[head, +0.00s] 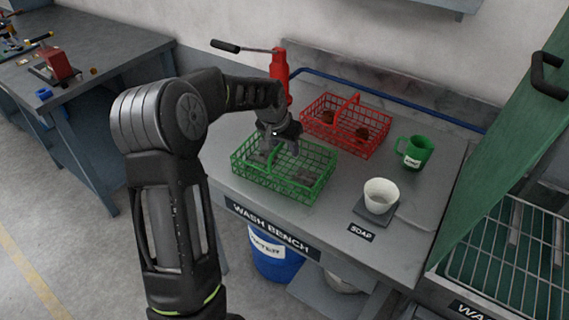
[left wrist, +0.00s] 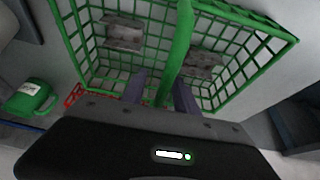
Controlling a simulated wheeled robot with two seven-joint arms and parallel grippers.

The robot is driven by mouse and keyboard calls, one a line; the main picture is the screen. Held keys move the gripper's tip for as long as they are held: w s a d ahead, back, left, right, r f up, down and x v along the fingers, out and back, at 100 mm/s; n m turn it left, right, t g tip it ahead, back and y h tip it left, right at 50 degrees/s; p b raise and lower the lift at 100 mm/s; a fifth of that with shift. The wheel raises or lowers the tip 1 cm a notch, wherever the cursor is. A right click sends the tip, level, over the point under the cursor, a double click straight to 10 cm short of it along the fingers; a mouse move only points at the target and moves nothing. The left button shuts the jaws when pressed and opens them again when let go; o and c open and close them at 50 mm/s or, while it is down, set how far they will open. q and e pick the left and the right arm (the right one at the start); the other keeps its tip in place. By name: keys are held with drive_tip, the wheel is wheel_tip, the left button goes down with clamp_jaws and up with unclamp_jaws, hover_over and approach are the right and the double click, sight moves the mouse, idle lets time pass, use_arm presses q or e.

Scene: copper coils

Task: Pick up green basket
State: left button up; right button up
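The green basket (head: 307,193) is a wire basket standing on the wash bench in the head view. It also fills the top of the left wrist view (left wrist: 255,75), with its handle (left wrist: 183,40) running down the middle and grey pieces lying inside. My left gripper (head: 284,150) is over the basket, pointing down at the handle. In the left wrist view its two dark fingers (left wrist: 160,88) are apart, one on each side of the handle, with a gap on the left side. My right gripper is not in view.
A red basket (head: 372,146) with dark reddish lumps stands just behind. The red pump (head: 279,70) with its lever is at the back left. A green mug (head: 416,152) and a white cup (head: 380,195) stand to the right. The bench front (head: 225,180) is clear.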

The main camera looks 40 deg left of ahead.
use_arm(q)
drive_tip(key=shift+f+b, duration=0.25)
drive_tip(key=shift+b, duration=0.05)
idle(0.7)
clamp_jaws()
idle(0.4)
idle(1.1)
